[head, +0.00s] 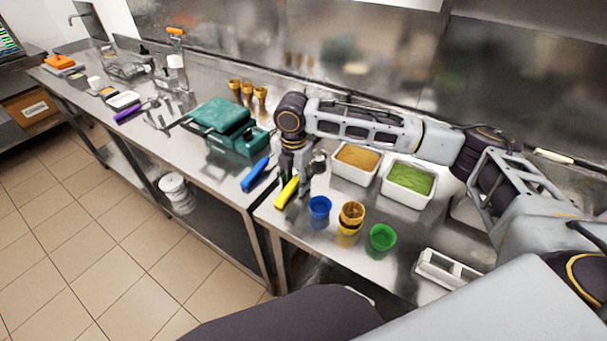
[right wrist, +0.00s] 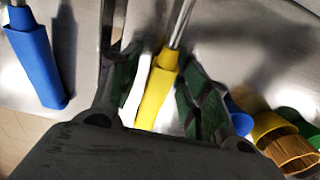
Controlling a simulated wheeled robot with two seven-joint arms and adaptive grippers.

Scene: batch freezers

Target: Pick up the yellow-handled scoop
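The yellow-handled scoop (head: 287,191) lies on the metal counter near its front edge, left of the cups. Its handle also shows in the right wrist view (right wrist: 158,95), with the metal shaft running up and away. My right gripper (head: 293,171) points down over the handle. In the right wrist view its two green-padded fingers (right wrist: 160,92) stand apart, one on each side of the yellow handle, with gaps visible. A pale strip lies along the handle's left side. The scoop's head is hidden in the head view. My left gripper is not in view.
A blue-handled scoop (head: 255,174) lies just left. Blue (head: 319,207), brown (head: 352,213) and green (head: 382,237) cups stand to the right. Tubs of tan (head: 336,172) and green (head: 389,198) contents stand behind. A green machine (head: 224,122) is at back left.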

